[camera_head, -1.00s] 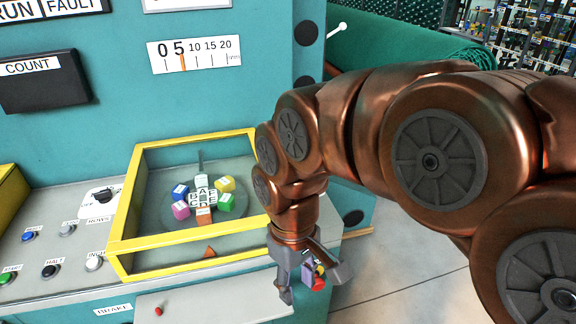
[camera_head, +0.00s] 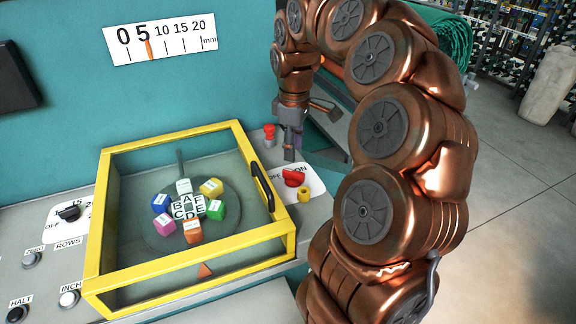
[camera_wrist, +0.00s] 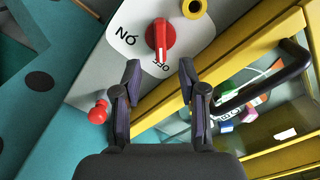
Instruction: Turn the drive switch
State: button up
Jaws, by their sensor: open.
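The drive switch (camera_head: 294,178) is a red rotary knob on a white plate (camera_head: 309,188) marked OFF and ON, to the right of the yellow-framed box. In the wrist view the red knob (camera_wrist: 160,40) stands just beyond my fingertips, its white-tipped end at the OFF label. My gripper (camera_head: 291,152) hangs just above and behind the switch in the head view. In the wrist view the two fingers of my gripper (camera_wrist: 157,75) are apart, with nothing between them. The knob lies roughly in line with the gap, and the fingers do not touch it.
A yellow-framed clear guard (camera_head: 185,245) with a black handle (camera_head: 262,186) stands close left of the switch, coloured cubes inside. A red mushroom button (camera_head: 269,134) sits behind the switch; a yellow ring (camera_head: 304,194) is in front. A teal panel (camera_head: 190,90) rises behind.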

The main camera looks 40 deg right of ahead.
aim_at(294, 171)
jog(key=shift+s+f+p, duration=0.1)
jog(key=shift+f+p, duration=0.85)
jog(key=shift+f, duration=2.7)
jog(key=shift+c, duration=0.2)
grip_shut()
